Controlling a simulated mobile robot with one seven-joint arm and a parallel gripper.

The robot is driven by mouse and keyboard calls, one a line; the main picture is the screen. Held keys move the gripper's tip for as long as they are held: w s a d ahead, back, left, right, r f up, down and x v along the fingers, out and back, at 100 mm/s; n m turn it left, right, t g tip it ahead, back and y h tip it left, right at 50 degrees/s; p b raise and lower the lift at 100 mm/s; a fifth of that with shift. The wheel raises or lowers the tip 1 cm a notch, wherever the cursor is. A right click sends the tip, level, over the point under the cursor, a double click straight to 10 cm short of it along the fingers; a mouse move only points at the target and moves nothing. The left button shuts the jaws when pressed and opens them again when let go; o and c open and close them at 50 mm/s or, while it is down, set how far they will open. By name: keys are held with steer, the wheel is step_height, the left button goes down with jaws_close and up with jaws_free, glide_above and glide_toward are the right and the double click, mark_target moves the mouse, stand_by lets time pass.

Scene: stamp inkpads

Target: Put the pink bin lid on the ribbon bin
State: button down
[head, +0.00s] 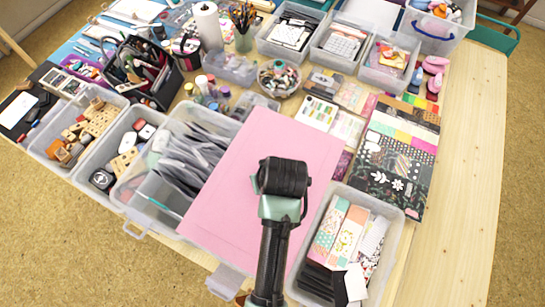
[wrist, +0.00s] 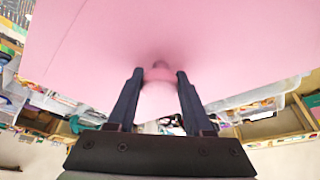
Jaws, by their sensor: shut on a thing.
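The pink bin lid (head: 262,158) is a flat pink rectangle in the middle of the head view. In the wrist view the lid (wrist: 90,40) fills the upper part. My gripper (wrist: 160,74) is shut on the lid's pink knob, with one dark finger on each side. In the head view my gripper (head: 283,178) is over the lid's right half and hides the knob. A clear bin (head: 228,284) shows only at its front edge under the lid; its contents are hidden. I cannot tell whether it is the ribbon bin or whether the lid touches it.
An open bin of grey packets (head: 190,150) stands left of the lid. An open bin of patterned pieces (head: 392,212) stands close on the right. Stamp bins (head: 50,150) are farther left. Patterned papers (head: 400,160) lie behind right. The table's right strip (head: 470,140) is bare.

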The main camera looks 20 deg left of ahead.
steer(key=shift+s+f, duration=0.1)
steer(key=shift+s, duration=0.2)
steer(key=shift+s+f, duration=0.1)
steer(key=shift+f, duration=0.45)
step_height(320, 180, down, 3)
steer(key=b, duration=0.2)
steer(key=shift+b, duration=0.3)
steer(key=shift+w+f+b, duration=0.2)
steer(key=shift+f+b, duration=1.25)
steer(key=shift+f, duration=0.35)
steer(key=shift+f, duration=0.55)
steer(key=shift+c, duration=1.1)
jaws_free()
steer(key=shift+s, duration=0.1)
